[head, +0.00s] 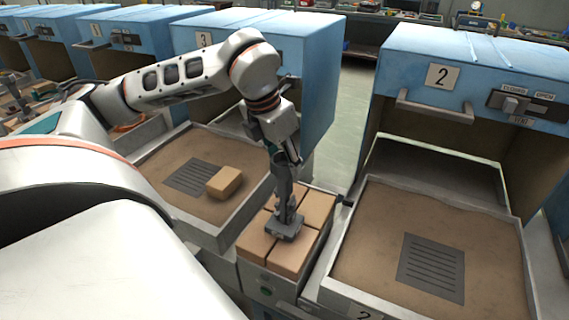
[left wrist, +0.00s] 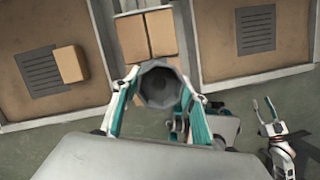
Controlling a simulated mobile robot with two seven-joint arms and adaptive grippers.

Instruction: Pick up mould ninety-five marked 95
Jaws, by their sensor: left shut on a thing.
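My left gripper (head: 283,192) points down over the metal cart (head: 243,275) and is shut on a grey tool (head: 284,230) with a flat, square foot. The foot is over the tan blocks (head: 291,254) packed in the cart; I cannot tell whether it touches them. In the left wrist view, the teal fingers of the gripper (left wrist: 160,98) flank the tool's dark, many-sided end (left wrist: 160,86). Another tan block (head: 225,182) lies on the left sand bed. No mark 95 is readable on any block. My right gripper (left wrist: 264,106) is spread open and empty in the left wrist view.
Blue oven 2 (head: 465,80) stands at the right, with a sand bed (head: 380,225) and slotted grey plate (head: 431,268) before it. The left sand bed (head: 165,165) flanks the cart. Floor shows between the ovens.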

